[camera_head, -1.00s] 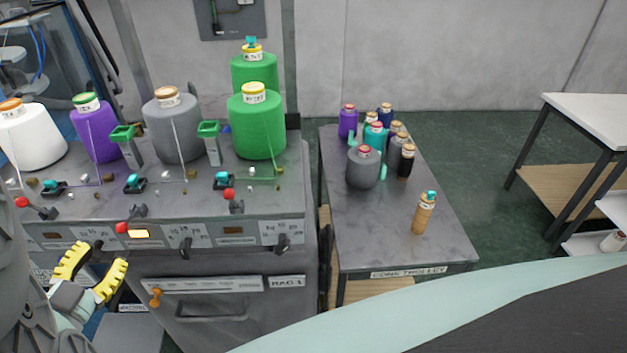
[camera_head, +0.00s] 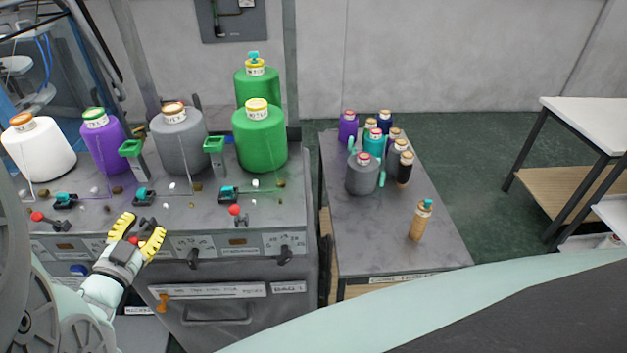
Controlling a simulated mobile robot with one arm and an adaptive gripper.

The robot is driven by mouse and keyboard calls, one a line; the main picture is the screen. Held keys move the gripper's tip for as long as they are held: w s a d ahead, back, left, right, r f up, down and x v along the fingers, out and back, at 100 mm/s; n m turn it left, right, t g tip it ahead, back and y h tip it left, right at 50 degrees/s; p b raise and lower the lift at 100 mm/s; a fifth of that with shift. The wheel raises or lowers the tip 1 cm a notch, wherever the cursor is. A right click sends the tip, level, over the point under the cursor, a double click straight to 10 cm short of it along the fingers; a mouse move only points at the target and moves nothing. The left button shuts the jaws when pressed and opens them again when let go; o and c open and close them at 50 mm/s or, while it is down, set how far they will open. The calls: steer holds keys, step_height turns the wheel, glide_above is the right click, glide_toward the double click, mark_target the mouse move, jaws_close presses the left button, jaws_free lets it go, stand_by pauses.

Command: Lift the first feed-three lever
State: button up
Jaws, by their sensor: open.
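The grey machine's deck carries red-knobbed levers: a left one (camera_head: 37,216), a middle one (camera_head: 133,240) and a right one (camera_head: 234,210). Black levers also show on the front panel, one (camera_head: 193,258) below the middle and one (camera_head: 284,256) at the right. I cannot read which feed each belongs to. My gripper (camera_head: 142,224), with yellow ridged fingers, is open at the panel's front edge. Its fingers stand around the middle red knob in the picture; I cannot tell whether they touch it. The gripper hides most of that lever and the panel behind it.
Yarn cones stand behind the levers: white (camera_head: 38,155), purple (camera_head: 103,145), grey (camera_head: 180,140) and green (camera_head: 259,142). Green-topped posts (camera_head: 131,150) rise between cones. A side table (camera_head: 385,235) at right holds several small spools. The floor beyond it is clear.

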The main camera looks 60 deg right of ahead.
steer(key=shift+d, duration=0.1)
jaws_close()
stand_by(0.4)
